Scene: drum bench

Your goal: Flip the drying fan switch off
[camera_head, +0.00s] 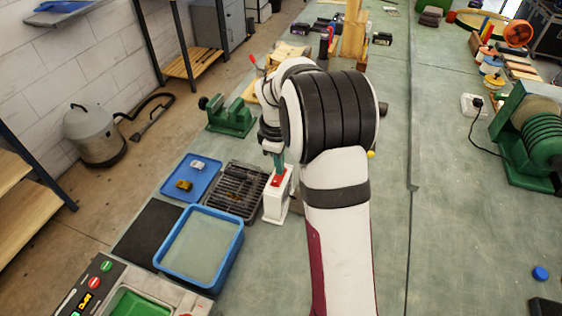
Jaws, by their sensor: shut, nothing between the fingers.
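A white switch box (275,207) stands on the green bench, left of my arm. A red switch (277,181) shows on its top. My gripper (279,168) points down at the red switch, with its teal fingertips shut and empty. The tips are at or just above the switch; I cannot tell whether they touch it. Which way the switch is tipped is too small to tell. An orange fan (518,33) stands at the far right back; whether it is the drying fan is not clear.
A dark slatted rack (237,190) sits just left of the switch box. A blue-rimmed water tray (163,262) and a blue tray (205,172) lie nearby. A green vise (232,118) stands behind. The bench right of my arm is mostly clear near the front.

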